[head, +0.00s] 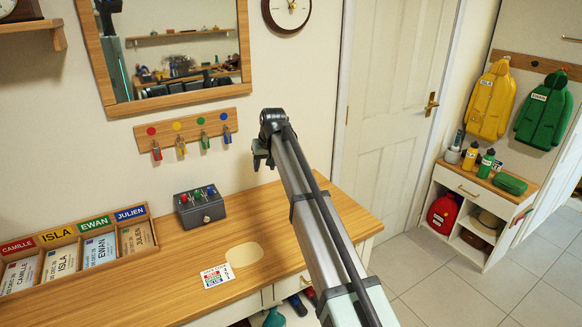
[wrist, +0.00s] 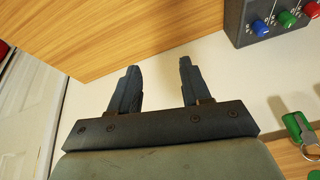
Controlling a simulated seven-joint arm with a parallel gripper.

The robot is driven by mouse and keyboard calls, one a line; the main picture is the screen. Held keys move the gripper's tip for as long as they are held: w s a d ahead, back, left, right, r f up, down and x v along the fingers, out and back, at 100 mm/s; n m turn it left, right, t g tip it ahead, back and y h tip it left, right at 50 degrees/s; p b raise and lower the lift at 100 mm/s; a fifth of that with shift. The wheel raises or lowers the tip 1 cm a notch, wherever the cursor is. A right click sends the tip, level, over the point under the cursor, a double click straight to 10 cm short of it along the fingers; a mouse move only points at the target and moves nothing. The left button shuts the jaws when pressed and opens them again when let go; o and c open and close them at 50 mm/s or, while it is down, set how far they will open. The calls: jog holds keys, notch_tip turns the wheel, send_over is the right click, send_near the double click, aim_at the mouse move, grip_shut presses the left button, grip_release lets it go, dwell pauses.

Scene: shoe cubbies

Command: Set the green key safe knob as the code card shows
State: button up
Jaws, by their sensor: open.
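The key safe (head: 199,207) is a dark grey box on the wooden counter against the wall. Its top carries a red knob, a green knob (head: 197,194) and a blue knob. In the wrist view the safe (wrist: 245,12) is cut off at the top right, with the green knob (wrist: 287,18) between the blue and red ones. The code card (head: 217,275) lies flat on the counter; its marks are too small to read surely. My gripper (head: 258,160) is open and empty, above and right of the safe. Its two fingers (wrist: 158,75) are apart with nothing between them.
Keys with coloured tags hang on the wall rack (head: 186,126) above the safe; a green-tagged key (wrist: 300,128) is near my gripper in the wrist view. A name-card tray (head: 152,240) stands left. The counter (head: 170,290) around the code card is mostly clear.

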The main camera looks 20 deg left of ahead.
jog(key=w+d+f+m, duration=0.1)
jog(key=w+d, duration=0.2)
jog(key=d, duration=0.5)
jog(key=shift+w+f+m, duration=0.3)
jog(key=shift+w, duration=0.05)
jog(key=n+g+y, duration=0.1)
jog(key=n, duration=0.3)
send_near(197, 192)
jog(key=w+d+r, duration=0.3)
jog(key=r, duration=0.1)
jog(key=s+a+n+g, duration=0.1)
jog(key=s+n+g, duration=0.1)
jog(key=n, duration=0.6)
jog(key=x, duration=1.3)
jog(key=shift+w+a+r, duration=0.1)
jog(key=shift+w+a, duration=0.15)
jog(key=shift+w, duration=0.1)
grip_shut()
